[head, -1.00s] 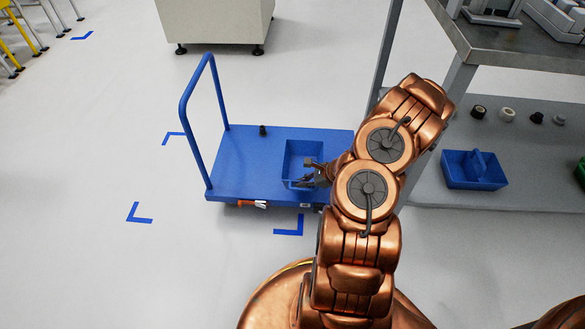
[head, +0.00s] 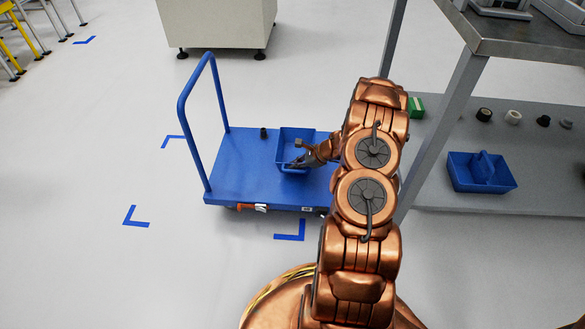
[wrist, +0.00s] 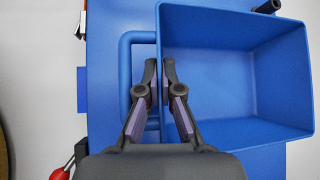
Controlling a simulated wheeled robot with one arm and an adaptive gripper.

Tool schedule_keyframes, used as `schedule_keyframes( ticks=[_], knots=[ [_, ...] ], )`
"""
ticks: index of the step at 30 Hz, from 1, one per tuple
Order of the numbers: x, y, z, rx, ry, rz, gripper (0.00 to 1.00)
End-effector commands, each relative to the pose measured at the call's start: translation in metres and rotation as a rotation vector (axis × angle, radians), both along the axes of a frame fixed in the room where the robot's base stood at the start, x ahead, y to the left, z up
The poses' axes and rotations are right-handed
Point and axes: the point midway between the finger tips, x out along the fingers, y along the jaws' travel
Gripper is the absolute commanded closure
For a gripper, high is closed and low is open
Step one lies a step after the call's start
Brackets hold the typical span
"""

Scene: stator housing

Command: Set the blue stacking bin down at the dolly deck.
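The blue stacking bin (head: 297,134) is upright over the right part of the blue dolly deck (head: 240,170). In the wrist view the open, empty bin (wrist: 235,70) fills the right side, with a loop handle on its near wall. My gripper (head: 297,163) is at the bin's near side. In the wrist view its fingers (wrist: 159,74) straddle that wall, one on each side, closed on it. The deck (wrist: 101,60) shows beneath and beside the bin. I cannot tell whether the bin's bottom touches the deck.
A small black part (head: 263,132) stands on the deck left of the bin. The dolly's push handle (head: 184,125) rises at its left. A shelf at right holds another blue bin (head: 481,172), a green box (head: 416,106) and small parts. Blue floor marks surround the dolly.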

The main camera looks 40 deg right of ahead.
Motion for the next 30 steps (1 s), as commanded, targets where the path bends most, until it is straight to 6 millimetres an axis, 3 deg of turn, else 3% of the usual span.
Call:
schedule_keyframes(
  ticks=[4, 12, 19, 30],
  knots=[
    [0.016, -0.006, -0.002, -0.001, -0.003, 0.002, 1.0],
    [0.028, -0.008, -0.002, 0.0, -0.003, 0.001, 1.0],
    [0.027, -0.008, -0.036, 0.003, 0.0, 0.001, 1.0],
    [0.028, -0.008, -0.038, 0.001, -0.001, 0.0, 1.0]
  ],
)
